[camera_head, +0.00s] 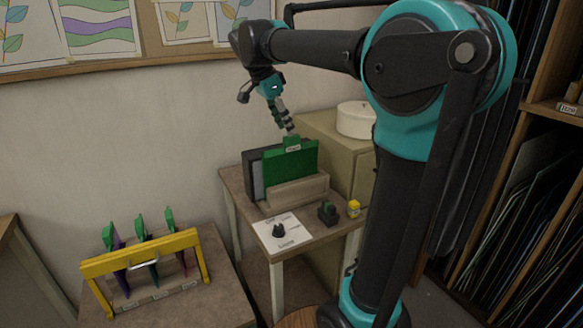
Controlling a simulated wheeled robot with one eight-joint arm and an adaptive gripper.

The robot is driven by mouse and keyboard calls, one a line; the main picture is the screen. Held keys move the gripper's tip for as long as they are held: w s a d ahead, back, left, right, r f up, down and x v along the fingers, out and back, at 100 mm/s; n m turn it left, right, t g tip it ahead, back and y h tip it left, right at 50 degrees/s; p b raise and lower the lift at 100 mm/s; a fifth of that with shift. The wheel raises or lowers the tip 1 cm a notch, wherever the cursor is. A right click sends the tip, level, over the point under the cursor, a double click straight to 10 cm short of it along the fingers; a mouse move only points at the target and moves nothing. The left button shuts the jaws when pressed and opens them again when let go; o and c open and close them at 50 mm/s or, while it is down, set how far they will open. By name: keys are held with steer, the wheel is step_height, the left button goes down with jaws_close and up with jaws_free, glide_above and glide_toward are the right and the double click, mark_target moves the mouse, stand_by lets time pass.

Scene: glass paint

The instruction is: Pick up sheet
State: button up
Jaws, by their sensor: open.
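A green sheet (298,160) with a small labelled tab on top stands upright in a wooden holder (298,191) on a small table. A dark grey-and-black panel (254,177) stands just left of it. My gripper (287,127) hangs from the arm, pointing down, open and empty. It appears just above the green sheet's top tab in the picture. I cannot tell the exact gap between them.
A paper (283,233) with a dark knob, a dark green block (328,213) and a yellow bottle (354,208) lie in front. A yellow rack (185,239) with several coloured pieces stands lower left. A cabinet (340,150) bears a white round container (355,120).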

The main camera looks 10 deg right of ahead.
mark_target(292, 146)
steer(key=shift+w+x, duration=0.15)
steer(key=shift+x, duration=1.55)
steer(key=shift+w+x, duration=0.2)
steer(key=shift+x, duration=1.5)
steer(key=shift+r, duration=0.1)
jaws_close()
